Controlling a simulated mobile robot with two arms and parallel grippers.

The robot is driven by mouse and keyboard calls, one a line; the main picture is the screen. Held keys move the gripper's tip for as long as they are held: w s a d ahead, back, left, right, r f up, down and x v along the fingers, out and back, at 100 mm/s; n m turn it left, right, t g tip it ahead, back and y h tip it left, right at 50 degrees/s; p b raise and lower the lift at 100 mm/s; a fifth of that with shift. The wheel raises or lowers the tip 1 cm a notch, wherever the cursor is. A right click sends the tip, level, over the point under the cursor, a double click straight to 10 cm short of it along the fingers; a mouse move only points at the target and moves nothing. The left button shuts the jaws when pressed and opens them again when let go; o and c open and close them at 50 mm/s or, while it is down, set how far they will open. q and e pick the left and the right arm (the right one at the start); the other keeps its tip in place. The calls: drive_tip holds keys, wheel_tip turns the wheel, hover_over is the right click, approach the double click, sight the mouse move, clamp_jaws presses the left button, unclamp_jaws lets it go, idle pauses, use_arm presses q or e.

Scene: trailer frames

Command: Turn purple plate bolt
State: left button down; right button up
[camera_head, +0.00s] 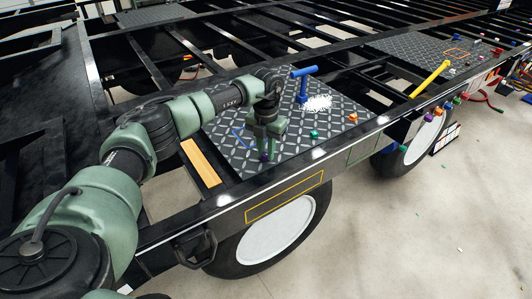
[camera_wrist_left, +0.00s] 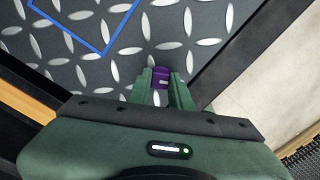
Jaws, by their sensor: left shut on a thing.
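The purple bolt (camera_head: 264,157) stands on the dark diamond-tread plate (camera_head: 300,144), near its front edge. My left gripper (camera_head: 266,148) points down over the plate and is shut on the purple bolt. In the left wrist view the purple bolt (camera_wrist_left: 160,76) sits between the two green fingertips of my left gripper (camera_wrist_left: 160,80). The lower part of the bolt is hidden in the head view by the fingers. My right gripper does not show in either view.
A green bolt (camera_head: 314,134) and an orange bolt (camera_head: 352,117) are to the right. A yellow tool (camera_head: 431,79) lies further right. Open frame gaps surround the plate.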

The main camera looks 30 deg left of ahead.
sight(266, 154)
use_arm(q)
drive_tip(key=m+b, duration=0.1)
drive_tip(key=m, duration=0.3)
drive_tip(key=shift+m, duration=0.3)
drive_tip(key=shift+r+m+b, duration=0.1)
drive_tip(key=shift+m+b, duration=0.2)
drive_tip(key=shift+m, duration=1.5)
drive_tip(key=c, duration=1.3)
unclamp_jaws()
wheel_tip(266, 154, up, 8)
drive_tip(key=shift+f+b, duration=0.1)
drive_tip(key=shift+b, duration=0.55)
